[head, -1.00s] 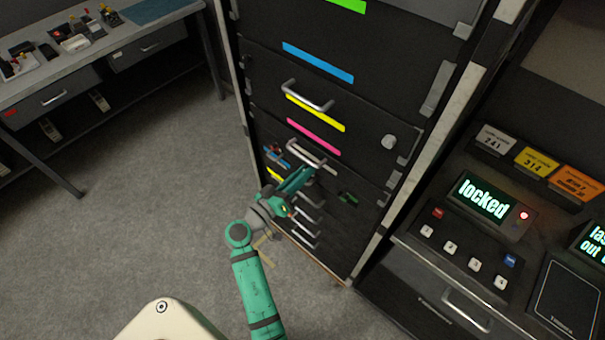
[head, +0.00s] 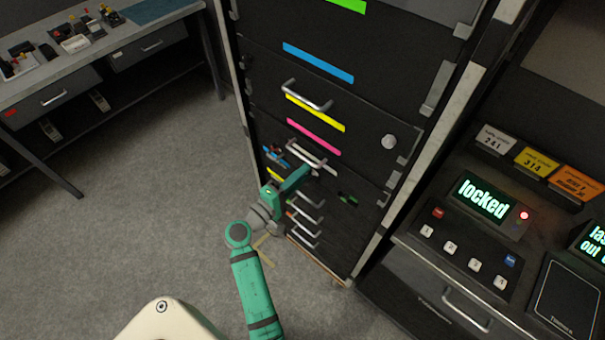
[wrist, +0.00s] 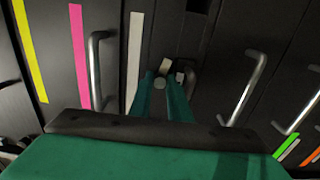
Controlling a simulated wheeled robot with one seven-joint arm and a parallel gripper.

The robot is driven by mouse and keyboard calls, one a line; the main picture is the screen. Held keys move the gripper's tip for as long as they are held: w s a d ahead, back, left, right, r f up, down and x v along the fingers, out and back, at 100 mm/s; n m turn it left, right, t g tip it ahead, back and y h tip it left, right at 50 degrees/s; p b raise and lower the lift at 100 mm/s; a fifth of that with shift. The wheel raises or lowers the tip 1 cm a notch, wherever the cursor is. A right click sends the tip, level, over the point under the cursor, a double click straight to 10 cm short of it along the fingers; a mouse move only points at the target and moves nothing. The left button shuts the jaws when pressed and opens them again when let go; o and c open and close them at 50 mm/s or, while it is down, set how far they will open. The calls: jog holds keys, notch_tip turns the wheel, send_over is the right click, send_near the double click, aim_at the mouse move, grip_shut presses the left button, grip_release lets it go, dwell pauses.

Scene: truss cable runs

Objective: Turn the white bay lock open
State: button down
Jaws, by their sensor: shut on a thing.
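The white bay is marked by a white strip (wrist: 135,60) in the wrist view. Just right of the strip, a small pale lock piece (wrist: 165,67) shows between and beyond my fingertips. My gripper (wrist: 160,86) is shut on this lock, its green fingers pointing at the bay front. In the head view my gripper (head: 307,173) is at the rack front, just below a bar handle (head: 306,155). My fingers hide most of the lock there, so its exact angle cannot be told.
Bar handles stand out on both sides of my fingers in the wrist view, one beside the pink strip (wrist: 78,55) and one further right (wrist: 246,88). A console display (head: 485,197) at right reads "locked" beside a lit red lamp (head: 524,215). The floor left of the rack is clear.

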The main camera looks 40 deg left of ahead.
jog(key=shift+n, duration=1.6)
jog(key=c, duration=1.7)
grip_release()
jog(key=shift+o, duration=0.2)
jog(key=s, duration=1.1)
jog(key=shift+a, duration=0.4)
jog(key=shift+w, duration=0.1)
